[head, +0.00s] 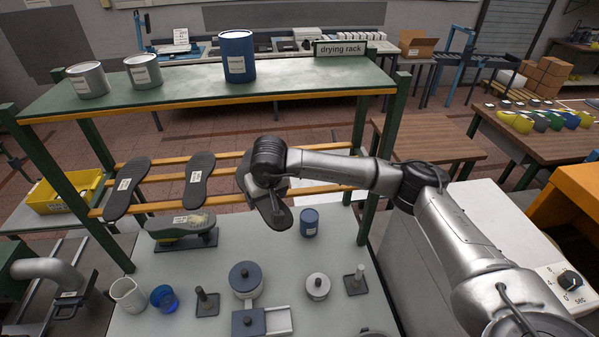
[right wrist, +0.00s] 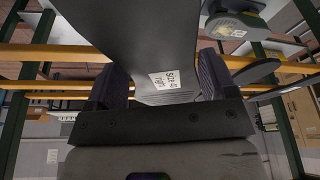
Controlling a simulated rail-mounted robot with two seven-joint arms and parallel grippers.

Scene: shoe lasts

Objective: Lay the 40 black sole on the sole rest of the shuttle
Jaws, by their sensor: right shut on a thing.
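My right gripper (head: 268,190) is over the front of the drying rack, shut on a dark sole (head: 277,212). Two more dark soles, one at the left (head: 126,190) and one in the middle (head: 198,180), lie on the rack's yellow rails with labels. A labelled grey-green shoe last (head: 180,225) stands on a dark base below them. I cannot tell which part is the shuttle's sole rest. My left gripper is not in view.
The drying rack's green top (head: 190,92) carries a blue can (head: 237,56) and two grey cans. The pale table (head: 215,268) below holds a blue cup (head: 309,222), a round dark-lidded pot (head: 245,278), small posts and a white beaker (head: 128,294). A yellow bin (head: 62,196) stands left.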

